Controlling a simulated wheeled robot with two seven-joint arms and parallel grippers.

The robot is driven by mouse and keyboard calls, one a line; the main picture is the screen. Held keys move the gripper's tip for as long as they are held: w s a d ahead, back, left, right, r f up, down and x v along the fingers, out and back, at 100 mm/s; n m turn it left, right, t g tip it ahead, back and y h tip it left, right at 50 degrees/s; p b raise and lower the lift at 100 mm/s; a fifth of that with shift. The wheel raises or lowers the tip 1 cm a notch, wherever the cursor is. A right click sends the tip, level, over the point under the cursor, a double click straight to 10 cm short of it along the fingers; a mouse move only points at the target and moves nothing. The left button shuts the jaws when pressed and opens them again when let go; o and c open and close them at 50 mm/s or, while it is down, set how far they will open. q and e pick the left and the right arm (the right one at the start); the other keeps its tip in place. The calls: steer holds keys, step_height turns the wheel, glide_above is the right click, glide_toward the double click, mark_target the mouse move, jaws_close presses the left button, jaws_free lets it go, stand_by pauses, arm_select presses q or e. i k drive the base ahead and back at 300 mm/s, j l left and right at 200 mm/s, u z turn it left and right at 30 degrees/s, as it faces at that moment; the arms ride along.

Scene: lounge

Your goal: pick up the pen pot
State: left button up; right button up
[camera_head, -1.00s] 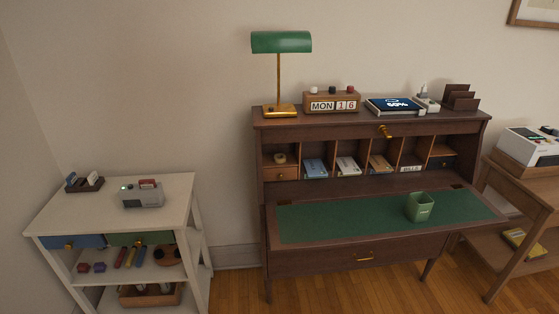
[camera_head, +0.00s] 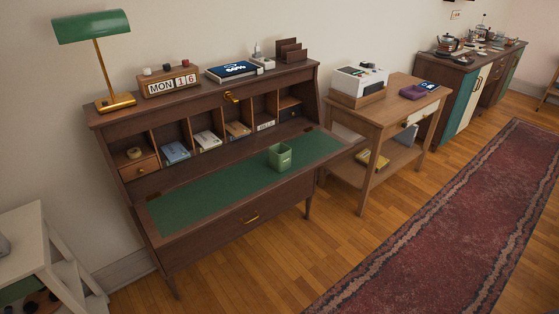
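The pen pot (camera_head: 280,157) is a small green square cup. It stands upright on the green writing surface (camera_head: 205,197) of the dark wooden desk, right of the middle. It looks empty, and nothing touches it. Neither of my grippers shows in the head view.
The desk's pigeonholes hold booklets, and a green lamp (camera_head: 94,30), a date block (camera_head: 169,82) and a tablet (camera_head: 231,70) stand on top. A white side table (camera_head: 28,247) is at left. A wooden table (camera_head: 390,104) stands at right. The floor in front is clear, with a red rug (camera_head: 440,230).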

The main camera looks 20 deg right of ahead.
mark_target(280, 158)
steer(key=i+l, duration=0.1)
steer(key=l, duration=0.3)
steer(key=i+l+z, duration=0.1)
steer(key=l, duration=0.35)
steer(key=i+l, duration=0.15)
steer(key=l, duration=0.25)
steer(key=i+l+z, duration=0.1)
steer(key=l, duration=0.3)
